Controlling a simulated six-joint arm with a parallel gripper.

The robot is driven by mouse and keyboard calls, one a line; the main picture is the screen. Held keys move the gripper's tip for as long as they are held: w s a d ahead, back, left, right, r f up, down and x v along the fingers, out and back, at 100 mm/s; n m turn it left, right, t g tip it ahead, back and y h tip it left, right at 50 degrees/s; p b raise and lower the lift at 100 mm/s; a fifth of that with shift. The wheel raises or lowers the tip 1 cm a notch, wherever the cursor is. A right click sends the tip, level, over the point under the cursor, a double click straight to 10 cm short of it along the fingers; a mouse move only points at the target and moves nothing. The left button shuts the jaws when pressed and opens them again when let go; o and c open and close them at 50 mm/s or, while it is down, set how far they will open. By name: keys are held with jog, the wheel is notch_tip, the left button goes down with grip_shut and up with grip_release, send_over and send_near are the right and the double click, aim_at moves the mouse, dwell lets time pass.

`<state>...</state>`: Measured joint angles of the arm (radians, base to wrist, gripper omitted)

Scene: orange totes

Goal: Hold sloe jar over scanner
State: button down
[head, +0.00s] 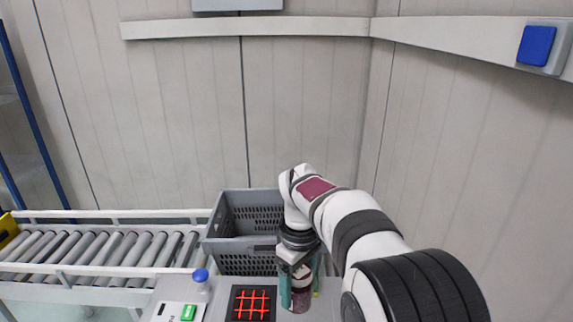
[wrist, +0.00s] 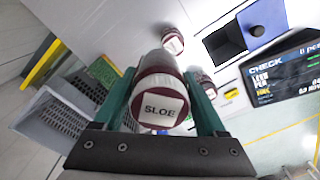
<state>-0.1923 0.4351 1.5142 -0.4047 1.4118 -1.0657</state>
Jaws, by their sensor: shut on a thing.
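The sloe jar (wrist: 158,95), with a dark red lid and a white label reading SLOE, is between the two green fingers of my gripper (wrist: 165,100). My gripper is shut on it. In the head view my gripper (head: 294,284) points down, with the jar (head: 301,291) partly hidden behind a finger. The scanner (head: 251,303), a dark square with glowing red crossed lines, lies just left of the jar. In the wrist view a black square (wrist: 225,44), seemingly the scanner, lies up and right of the jar, apart from it.
Two more dark-lidded jars (wrist: 172,41) (wrist: 204,84) stand near the held one. A blue-topped post (head: 200,281) and a panel with a green button (head: 188,312) are left of the scanner. A grey crate (head: 228,245) stands behind, beside a roller conveyor (head: 100,250). A CHECK screen (wrist: 285,75) is at right.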

jog(key=s+d+r+m, duration=0.7)
jog(key=d+m, duration=0.1)
jog(key=m, duration=0.2)
jog(key=w+a+f+n, duration=0.1)
jog(key=w+a+f, duration=0.1)
jog(key=w, duration=0.1)
jog(key=w+a+f+n+t, duration=0.1)
jog(key=w+a+f, duration=0.4)
jog(key=w+a, duration=0.1)
jog(key=shift+w+f+n, duration=0.25)
jog(key=shift+f+n, duration=0.1)
jog(key=shift+n, duration=0.05)
jog(key=shift+w+a+f+n+t+y, duration=0.35)
jog(key=shift+w+a+f, duration=0.8)
jog(key=shift+a+f, duration=1.15)
jog(key=shift+w+a+f+n+t+y, duration=0.1)
jog(key=shift+w+a+f+n+t, duration=0.4)
jog(key=shift+w+a+f, duration=1.2)
jog(key=shift+w+a+f+n+t+y, duration=0.25)
jog(key=shift+w+a+f+n, duration=0.3)
jog(key=shift+a+f, duration=2.35)
jog(key=shift+d+f, duration=0.25)
jog(key=shift+r, duration=2.3)
